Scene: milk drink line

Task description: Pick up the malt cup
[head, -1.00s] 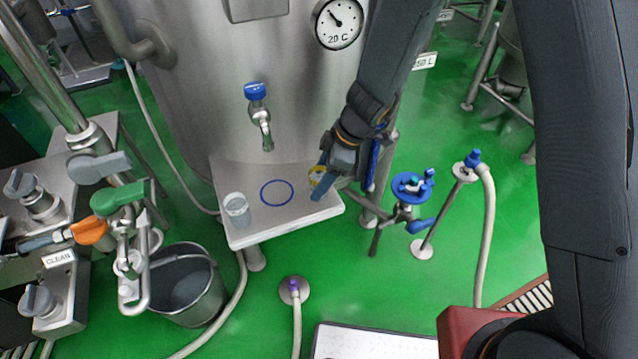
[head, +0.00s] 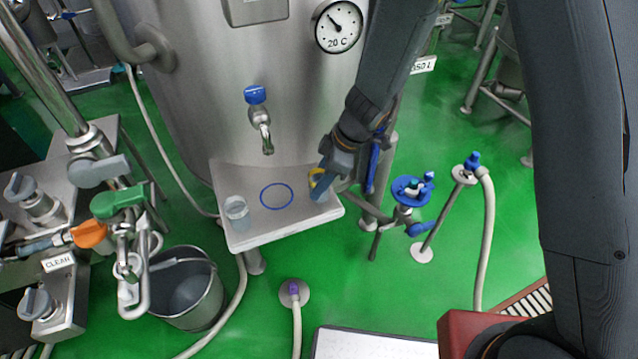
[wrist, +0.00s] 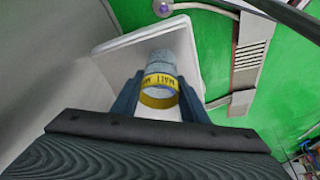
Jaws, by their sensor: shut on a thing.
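The malt cup (wrist: 160,82) is a clear cup with a yellow band lettered "MALT". In the wrist view it is between the two dark fingers of my gripper (wrist: 160,100), which is shut on it. In the head view my gripper (head: 324,182) is at the right end of the white shelf (head: 257,238) under the tap. There the cup's yellow band (head: 313,179) shows partly, and the fingers hide most of the cup. I cannot tell whether its base touches the shelf.
A second clear cup (head: 236,210) stands at the shelf's left, beside a blue ring mark (head: 277,196). A blue-handled tap (head: 260,115) hangs from the steel tank above. A blue valve (head: 409,190) stands right of the shelf. A bucket (head: 185,290) is on the floor at left.

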